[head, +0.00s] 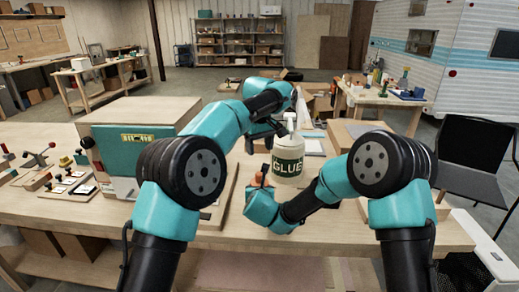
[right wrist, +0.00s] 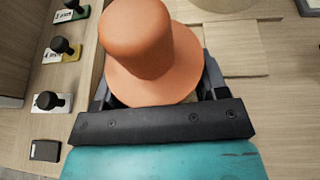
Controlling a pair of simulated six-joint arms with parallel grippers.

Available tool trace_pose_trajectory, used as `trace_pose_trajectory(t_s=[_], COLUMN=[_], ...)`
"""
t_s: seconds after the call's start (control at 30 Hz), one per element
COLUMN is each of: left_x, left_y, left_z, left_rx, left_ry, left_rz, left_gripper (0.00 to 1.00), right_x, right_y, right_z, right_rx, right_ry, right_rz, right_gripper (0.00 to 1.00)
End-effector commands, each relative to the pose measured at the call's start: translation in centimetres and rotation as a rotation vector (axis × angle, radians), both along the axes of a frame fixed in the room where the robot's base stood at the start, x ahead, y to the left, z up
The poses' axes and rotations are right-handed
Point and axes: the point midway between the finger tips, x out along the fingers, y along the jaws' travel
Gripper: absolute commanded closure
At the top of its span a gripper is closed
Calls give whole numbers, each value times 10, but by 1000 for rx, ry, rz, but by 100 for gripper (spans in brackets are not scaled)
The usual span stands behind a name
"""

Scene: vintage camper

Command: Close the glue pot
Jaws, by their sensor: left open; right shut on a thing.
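The glue pot (head: 289,158) is a white bottle with a green GLUE label, standing upright on the workbench. Its narrow white top (head: 291,122) shows no cap on it. An orange cap with a wide brim (right wrist: 150,45) fills the right wrist view; only a little orange (head: 263,171) shows in the head view. My right gripper (head: 261,181) is shut on the cap, low in front and left of the pot. My left gripper (head: 270,128) is open beside the pot's upper left side; its fingers are partly hidden, and I cannot tell if they touch the pot.
A teal-fronted wooden box (head: 130,150) stands left on the bench.

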Motion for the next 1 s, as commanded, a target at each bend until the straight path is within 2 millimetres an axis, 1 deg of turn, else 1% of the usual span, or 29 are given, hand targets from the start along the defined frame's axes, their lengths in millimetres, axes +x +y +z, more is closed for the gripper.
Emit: trace_pose_trajectory(t_s=[0.03, 0.07, 0.33, 0.6, 0.73, 0.87, 1.0], left_x=[0, 0, 0, 0, 0, 0, 0], left_y=[0, 0, 0, 0, 0, 0, 0], left_z=[0, 0, 0, 0, 0, 0, 0], left_rx=[0, 0, 0, 0, 0, 0, 0], left_ry=[0, 0, 0, 0, 0, 0, 0], left_rz=[0, 0, 0, 0, 0, 0, 0], left_gripper=[38, 38, 38, 38, 38, 38, 38], right_x=[0, 0, 0, -1, -6, -19, -40], right_y=[0, 0, 0, 0, 0, 1, 1], right_z=[-1, -1, 0, 0, 3, 9, 18], right_rx=[0, 0, 0, 0, 0, 0, 0], right_ry=[2, 2, 1, 0, 0, -1, -1], right_rz=[1, 1, 1, 0, 1, 1, 2], right_gripper=[76, 31, 5, 4, 4, 4, 4])
